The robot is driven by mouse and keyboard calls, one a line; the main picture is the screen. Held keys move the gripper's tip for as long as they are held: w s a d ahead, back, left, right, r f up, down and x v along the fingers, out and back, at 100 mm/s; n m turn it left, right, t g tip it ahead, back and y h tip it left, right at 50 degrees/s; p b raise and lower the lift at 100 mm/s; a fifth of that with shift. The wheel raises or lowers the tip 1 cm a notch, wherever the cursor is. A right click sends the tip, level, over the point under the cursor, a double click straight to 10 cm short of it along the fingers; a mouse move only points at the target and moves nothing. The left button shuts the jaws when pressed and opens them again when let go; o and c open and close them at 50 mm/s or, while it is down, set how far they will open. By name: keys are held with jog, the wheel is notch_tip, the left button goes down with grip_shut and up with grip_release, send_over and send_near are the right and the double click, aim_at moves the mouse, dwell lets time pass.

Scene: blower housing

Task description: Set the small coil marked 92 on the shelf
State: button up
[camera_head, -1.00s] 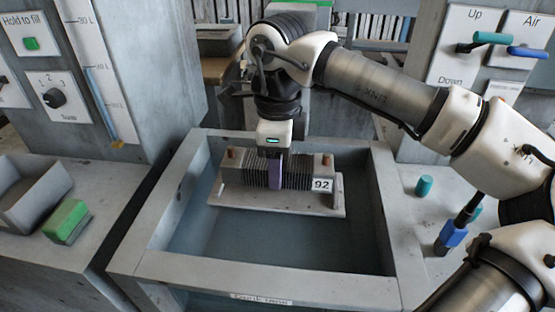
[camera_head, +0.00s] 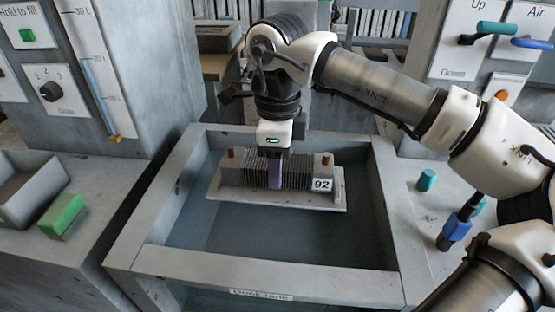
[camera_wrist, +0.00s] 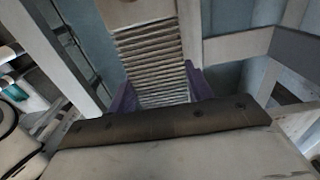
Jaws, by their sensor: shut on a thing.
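The small coil marked 92 (camera_head: 300,171) is a grey finned block with copper-coloured stubs on its ends and a white label at its right end. It is over a light grey flat plate (camera_head: 290,200), which looks like the shelf, inside the dunk tank. Its underside meets or nearly meets the plate; I cannot tell if it touches. My gripper (camera_head: 275,180) comes from above and is shut across the coil's middle, with a purple finger in front. In the wrist view the coil's fins (camera_wrist: 152,60) lie between both purple fingers (camera_wrist: 163,95).
The tank's grey rim (camera_head: 270,255) surrounds the plate, with open room in front of it. A green block (camera_head: 62,215) and a grey tray (camera_head: 30,188) lie on the left counter. A blue-handled tool (camera_head: 455,228) and a teal peg (camera_head: 427,180) stand on the right.

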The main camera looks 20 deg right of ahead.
jog(key=shift+f+b, duration=0.45)
jog(key=shift+b, duration=0.05)
dwell(0.8)
jog(key=o, duration=1.4)
notch_tip(320, 180, up, 14)
jog(key=shift+f, duration=0.1)
jog(key=shift+s, duration=0.1)
